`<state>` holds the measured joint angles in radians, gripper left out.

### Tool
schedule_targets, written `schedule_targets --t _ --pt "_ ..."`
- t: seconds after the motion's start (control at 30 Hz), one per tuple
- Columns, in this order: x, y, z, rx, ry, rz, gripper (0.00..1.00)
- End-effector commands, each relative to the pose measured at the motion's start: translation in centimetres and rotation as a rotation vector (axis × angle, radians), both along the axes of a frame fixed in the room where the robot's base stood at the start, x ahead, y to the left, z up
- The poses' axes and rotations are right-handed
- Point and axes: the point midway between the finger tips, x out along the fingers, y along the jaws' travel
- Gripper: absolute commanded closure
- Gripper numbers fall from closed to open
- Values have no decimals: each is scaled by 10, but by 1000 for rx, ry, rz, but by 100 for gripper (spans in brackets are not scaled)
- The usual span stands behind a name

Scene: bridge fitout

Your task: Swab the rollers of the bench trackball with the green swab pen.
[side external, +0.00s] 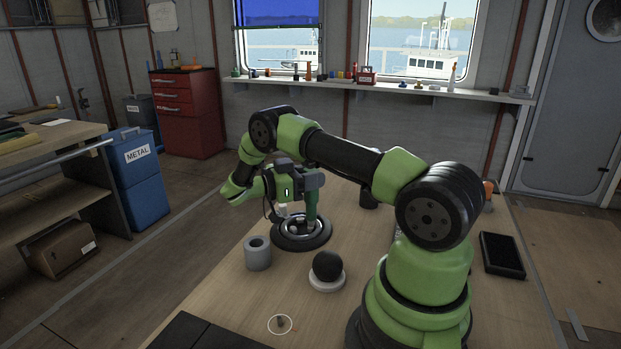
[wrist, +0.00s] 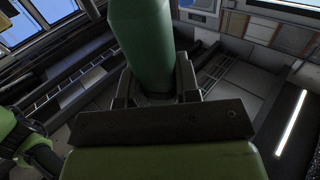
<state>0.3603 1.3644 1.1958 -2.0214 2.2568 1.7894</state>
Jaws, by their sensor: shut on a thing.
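The green swab pen (side external: 311,207) is in my gripper (side external: 304,190), upright over the bench trackball. In the wrist view the pen (wrist: 143,40) rises from between the shut jaws (wrist: 155,85). The trackball's round black housing (side external: 288,243) lies on the bench with its pale-rimmed socket open upward. The pen's lower end is at the socket; I cannot tell whether it touches the rollers, which are too small to make out. A black ball (side external: 327,265) rests on a white ring (side external: 326,285) in front of the housing.
A grey hollow cylinder (side external: 258,255) stands left of the ball, close to the housing. A small dark piece (side external: 281,321) lies in a white circle near the front. A dark tray (side external: 502,255) lies at the right.

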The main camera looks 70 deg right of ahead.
Motion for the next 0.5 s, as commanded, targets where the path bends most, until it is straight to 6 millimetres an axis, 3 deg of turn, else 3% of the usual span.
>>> schedule_targets --t 0.5 --pt "0 4 0 -1 1 1 100"
